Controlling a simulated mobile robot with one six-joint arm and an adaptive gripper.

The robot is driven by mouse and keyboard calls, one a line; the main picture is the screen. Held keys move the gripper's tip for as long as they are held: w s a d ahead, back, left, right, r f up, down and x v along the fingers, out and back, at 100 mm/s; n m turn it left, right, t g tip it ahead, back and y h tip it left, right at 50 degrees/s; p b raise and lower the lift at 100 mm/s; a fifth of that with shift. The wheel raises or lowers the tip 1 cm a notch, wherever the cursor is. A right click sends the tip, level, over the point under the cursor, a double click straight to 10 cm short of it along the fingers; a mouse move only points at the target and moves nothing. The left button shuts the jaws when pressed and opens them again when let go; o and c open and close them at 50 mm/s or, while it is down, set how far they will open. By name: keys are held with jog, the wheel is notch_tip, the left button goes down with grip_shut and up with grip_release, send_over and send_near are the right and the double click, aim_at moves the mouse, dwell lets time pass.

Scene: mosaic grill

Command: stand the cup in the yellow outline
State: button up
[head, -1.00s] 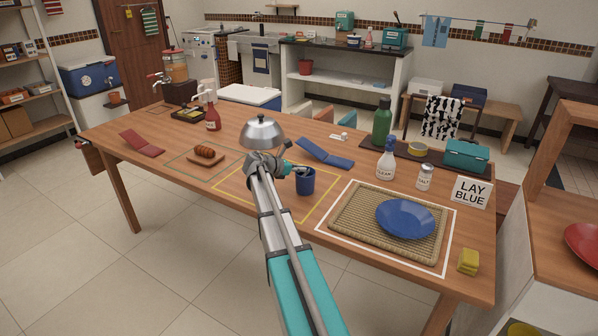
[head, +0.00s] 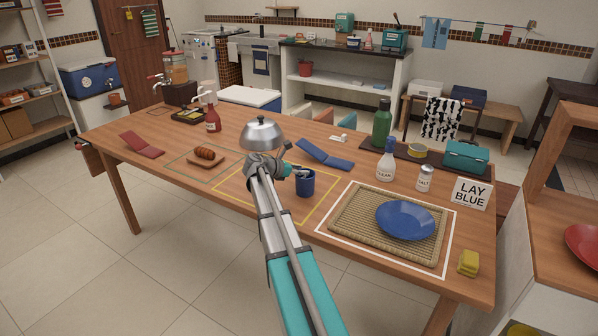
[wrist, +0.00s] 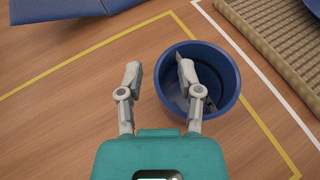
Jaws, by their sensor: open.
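The blue cup (head: 305,184) stands upright on the table, in the right part of the yellow outline (head: 234,207). In the wrist view the cup (wrist: 233,84) is seen from above with its mouth open, and it hides a stretch of the outline's right line (wrist: 262,126). My gripper (wrist: 158,72) is open and straddles the cup's left wall: one finger is inside the mouth, the other is outside on the left. I cannot tell whether either finger touches the wall. In the head view my arm hides part of the outline and my gripper (head: 297,170) is small.
A woven mat (head: 345,222) with a blue plate (head: 405,219) lies right of the cup in a white outline. A folded blue napkin (head: 325,155) lies behind it. A metal dome (head: 262,133) stands behind my wrist. The outline's left part is clear.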

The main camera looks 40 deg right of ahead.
jog(key=p+v, duration=0.4)
jog(key=v, duration=0.8)
jog(key=shift+r, duration=0.1)
dwell(0.4)
jog(key=s+a+f+m+y, duration=0.3)
jog(key=s+a, duration=0.4)
jog(key=a, duration=0.4)
jog(key=s+a+f+m+t+y, duration=0.1)
jog(key=s+a+f+m+y, duration=0.3)
jog(key=a, duration=0.6)
jog(key=s+a+f+m+y, duration=0.4)
jog(key=s+a+m+y, duration=0.2)
jog(key=s+a+m, duration=0.3)
jog(key=s+a, duration=0.1)
jog(key=a, duration=0.1)
jog(key=shift+a+f+m+y, duration=0.25)
jog(key=shift+a+m+y, duration=0.05)
jog(key=shift+a+m, duration=0.1)
jog(key=shift+s+d, duration=0.1)
jog(key=shift+s, duration=0.05)
